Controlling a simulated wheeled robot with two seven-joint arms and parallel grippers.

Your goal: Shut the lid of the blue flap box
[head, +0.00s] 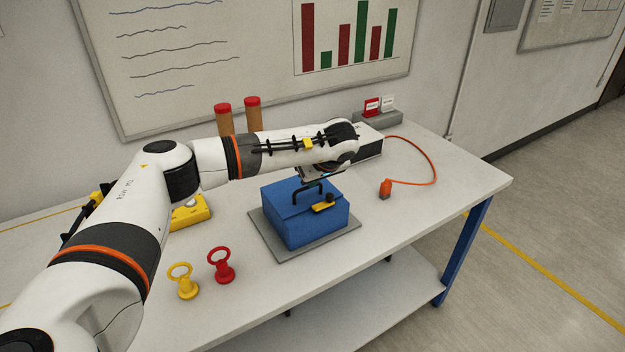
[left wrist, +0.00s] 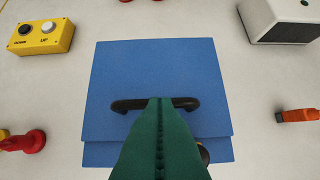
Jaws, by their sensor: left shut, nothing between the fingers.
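The blue flap box (head: 305,230) stands on a grey mat (head: 343,230) on the white table. Its lid (head: 280,193) lies down over the box, flat or nearly so; I cannot tell if a small gap is left. The lid has a black handle, and a yellow latch (head: 323,207) with a dark knob sits at the front. In the left wrist view the lid (left wrist: 160,70) fills the middle. My left gripper (head: 318,176) is just above the lid near the handle; its shut green fingers (left wrist: 159,102) hold nothing. Contact with the lid is unclear. My right gripper is out of view.
Yellow (head: 184,285) and red (head: 222,266) ring-topped pieces stand at front left. A yellow button box (head: 190,212) is left of the box. A white device (head: 368,146) stands behind right, with an orange cable to an orange plug (head: 385,188). The table's right is mostly clear.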

